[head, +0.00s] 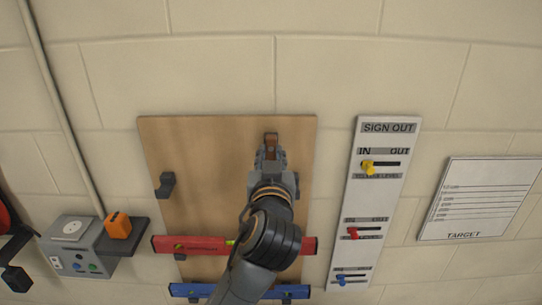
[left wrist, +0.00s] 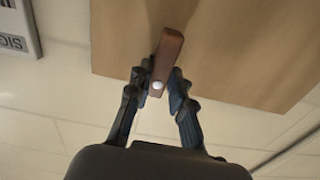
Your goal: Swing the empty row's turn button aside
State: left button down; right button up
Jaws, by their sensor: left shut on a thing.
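The turn button is a small reddish-brown wooden bar (head: 271,138) near the top right of the wooden board (head: 205,145). It stands roughly upright in the head view. In the left wrist view the turn button (left wrist: 167,58) shows a pale round screw near its lower end. My left gripper (head: 270,157) is shut on it, with one finger on each side; the fingers also show in the left wrist view (left wrist: 158,84). My right gripper is out of view.
A red level (head: 195,245) and a blue level (head: 190,290) lie across the lower rows, partly behind my left arm. The sign-out board (head: 378,205) with yellow, red and blue sliders hangs at right. A grey box (head: 72,245) and orange block (head: 118,226) are at left.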

pick_arm(q)
jog(key=m, duration=0.4)
jog(key=shift+a, duration=0.25)
jog(key=m, duration=0.5)
jog(key=shift+a+r, duration=0.15)
jog(key=shift+r, duration=0.1)
jog(key=shift+a+r+m, duration=0.1)
jog(key=shift+r+m, duration=0.1)
jog(key=shift+m, duration=1.85)
jog(key=shift+a+r+m, duration=0.1)
jog(key=shift+r+m, duration=0.1)
jog(key=shift+m, duration=1.85)
jog(key=c, duration=1.3)
grip_release()
jog(key=shift+c, duration=0.2)
jog(key=shift+o, duration=0.7)
jog(key=shift+w+f, duration=0.15)
jog(key=shift+w, duration=0.1)
jog(key=shift+s, duration=0.1)
